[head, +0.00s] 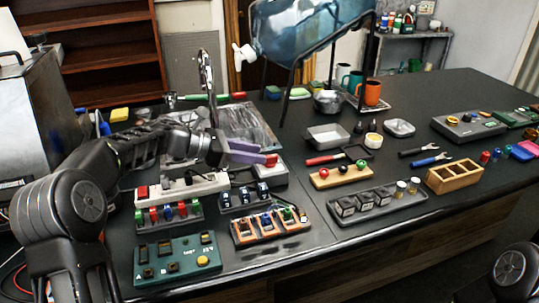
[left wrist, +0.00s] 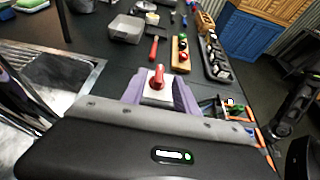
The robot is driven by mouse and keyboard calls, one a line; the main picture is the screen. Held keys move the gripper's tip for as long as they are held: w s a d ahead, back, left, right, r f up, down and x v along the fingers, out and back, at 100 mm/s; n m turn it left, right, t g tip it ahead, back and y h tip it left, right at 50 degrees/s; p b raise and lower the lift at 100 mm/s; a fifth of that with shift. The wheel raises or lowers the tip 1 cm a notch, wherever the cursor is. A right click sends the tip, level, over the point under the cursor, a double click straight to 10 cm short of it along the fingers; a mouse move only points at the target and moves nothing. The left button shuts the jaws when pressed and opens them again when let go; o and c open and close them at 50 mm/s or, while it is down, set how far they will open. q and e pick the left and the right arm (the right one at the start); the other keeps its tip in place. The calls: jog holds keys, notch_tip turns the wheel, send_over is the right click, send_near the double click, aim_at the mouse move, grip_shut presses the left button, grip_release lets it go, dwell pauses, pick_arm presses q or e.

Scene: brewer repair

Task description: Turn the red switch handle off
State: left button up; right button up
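The red switch handle (head: 271,160) stands up from a small pale switch box (head: 272,174) near the middle of the table. In the left wrist view the red handle (left wrist: 157,77) is upright on its pale base. My left gripper (left wrist: 160,92) has purple fingers, one on each side of the handle, with visible gaps. It is open. In the head view the left gripper (head: 250,153) reaches in from the left at the handle's height, and its fingers partly overlap the box. Whether either finger touches the handle cannot be told. My right gripper is out of view.
A white strip with a red button (head: 142,192) lies left of the box. Colored switch blocks, an orange tray (head: 242,239) and a green panel (head: 148,273) lie in front. A metal sink (head: 228,124) is behind. A red-handled tool (head: 325,159) lies to the right.

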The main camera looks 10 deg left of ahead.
aim_at(268, 156)
pick_arm(q)
jog(key=x, duration=0.5)
jog(key=shift+p, duration=0.35)
grip_shut()
